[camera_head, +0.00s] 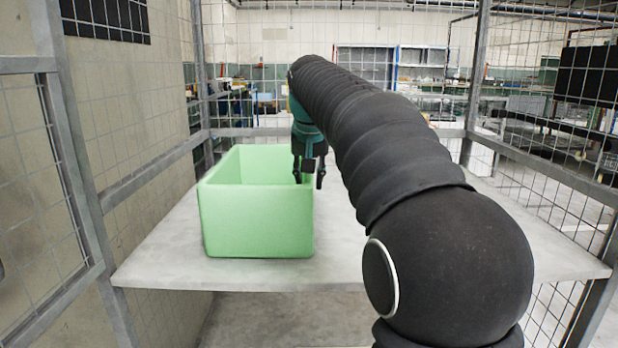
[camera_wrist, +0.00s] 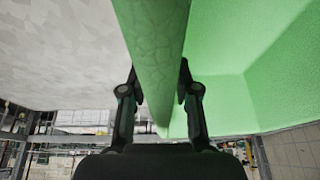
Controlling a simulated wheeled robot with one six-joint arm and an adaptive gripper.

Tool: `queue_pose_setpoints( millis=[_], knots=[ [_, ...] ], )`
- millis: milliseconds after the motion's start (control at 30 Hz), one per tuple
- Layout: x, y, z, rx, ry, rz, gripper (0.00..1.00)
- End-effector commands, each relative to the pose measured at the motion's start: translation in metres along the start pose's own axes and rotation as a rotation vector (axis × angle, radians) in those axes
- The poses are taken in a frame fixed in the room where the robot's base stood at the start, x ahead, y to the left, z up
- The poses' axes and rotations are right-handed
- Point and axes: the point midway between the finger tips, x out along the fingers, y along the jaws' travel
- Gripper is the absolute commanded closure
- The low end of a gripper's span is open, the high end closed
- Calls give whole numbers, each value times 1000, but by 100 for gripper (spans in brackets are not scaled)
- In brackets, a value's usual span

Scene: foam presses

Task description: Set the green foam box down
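The green foam box (camera_head: 257,222) is an open-topped, upright box over the left half of the grey table (camera_head: 345,262) in the head view. Its underside appears at or very close to the tabletop; I cannot tell whether they touch. My gripper (camera_head: 309,178) is at the box's right wall, pointing down, with one finger inside and one outside. In the wrist view, the wall (camera_wrist: 155,40) runs between the fingertips (camera_wrist: 161,80), which appear to press it from both sides. The box's inside (camera_wrist: 245,45) looks empty where visible; its floor is partly hidden.
Wire mesh fencing with grey posts (camera_head: 473,85) encloses the table at the back and sides. A concrete wall (camera_head: 130,100) stands at the left. The tabletop right of the box is bare, partly hidden by my arm. Shelves (camera_head: 420,62) stand beyond the fence.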

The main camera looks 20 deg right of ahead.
Motion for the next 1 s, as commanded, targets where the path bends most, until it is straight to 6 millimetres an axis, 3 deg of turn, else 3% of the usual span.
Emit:
queue_pose_setpoints(
  millis=[433, 800, 1000],
  knots=[
    [-10, 0, -2, 0, 1, 0, 59],
    [-80, 0, -3, 0, 3, -1, 59],
    [-108, 0, -2, 0, 1, 0, 59]
  ],
)
